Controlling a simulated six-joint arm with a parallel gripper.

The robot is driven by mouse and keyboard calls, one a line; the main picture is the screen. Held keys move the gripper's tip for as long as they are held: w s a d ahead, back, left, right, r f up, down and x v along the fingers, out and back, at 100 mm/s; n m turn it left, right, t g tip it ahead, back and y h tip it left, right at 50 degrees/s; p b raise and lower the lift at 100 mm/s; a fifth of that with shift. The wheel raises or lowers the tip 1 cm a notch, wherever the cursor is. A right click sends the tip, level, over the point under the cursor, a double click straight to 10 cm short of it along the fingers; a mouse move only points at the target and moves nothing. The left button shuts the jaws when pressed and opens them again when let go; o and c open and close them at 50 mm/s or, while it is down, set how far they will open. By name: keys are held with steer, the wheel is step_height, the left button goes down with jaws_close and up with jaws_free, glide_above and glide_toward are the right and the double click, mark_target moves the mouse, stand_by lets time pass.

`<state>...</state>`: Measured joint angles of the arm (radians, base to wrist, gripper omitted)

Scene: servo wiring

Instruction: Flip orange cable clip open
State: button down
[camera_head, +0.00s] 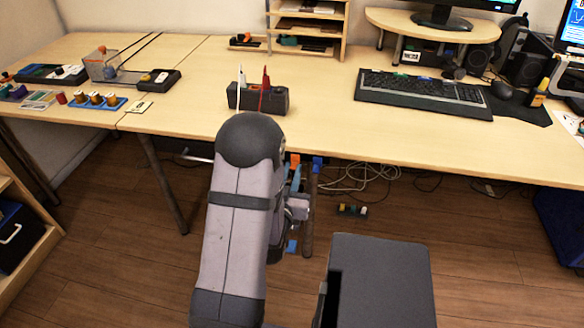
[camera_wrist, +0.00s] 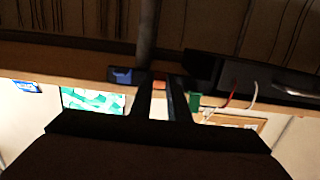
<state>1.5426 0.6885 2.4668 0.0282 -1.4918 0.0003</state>
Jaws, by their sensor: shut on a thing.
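The orange cable clip (camera_head: 294,160) shows as a small orange patch at the front edge of the desk, just right of my arm. In the wrist view the orange clip (camera_wrist: 159,85) sits between the tips of my two dark fingers. My gripper (camera_wrist: 161,91) is shut on it. In the head view my arm hides most of the gripper and part of the clip. Whether the clip's flap is up or down cannot be told, as the wrist view is dark.
A blue clip (camera_head: 317,163) sits close to the right of the orange one, and also shows in the wrist view (camera_wrist: 121,75). A green piece (camera_wrist: 194,102) is on the other side. A dark holder (camera_head: 271,98) with red and white leads stands behind. Cables (camera_head: 360,178) hang below the desk.

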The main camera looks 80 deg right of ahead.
mark_target(292, 169)
step_height(292, 169, up, 2)
steer(key=y+p, duration=0.1)
steer(key=p, duration=0.2)
steer(key=y+p, duration=0.1)
steer(key=p, duration=0.3)
steer(key=shift+a+r+y, duration=0.15)
steer(key=shift+r+y, duration=0.1)
steer(key=shift+y, duration=0.05)
steer(key=r+y+p, duration=0.1)
steer(key=y+p, duration=0.1)
steer(key=p, duration=0.3)
steer(key=r+y+p, duration=0.1)
steer(key=y+p, duration=0.2)
steer(key=p, duration=0.3)
steer(key=d+r+y+p, duration=0.1)
steer(key=y+p, duration=0.2)
steer(key=p, duration=0.2)
steer(key=shift+p, duration=0.3)
steer(key=y+p, duration=0.1)
steer(key=p, duration=0.2)
steer(key=r+y+p, duration=0.1)
steer(key=p, duration=0.3)
steer(key=shift+w+d, duration=0.1)
steer(key=shift+d, duration=0.2)
steer(key=shift+f+p, duration=0.2)
steer(key=shift+p, duration=0.75)
steer(key=c, duration=1.7)
jaws_free()
steer(key=shift+y, duration=0.3)
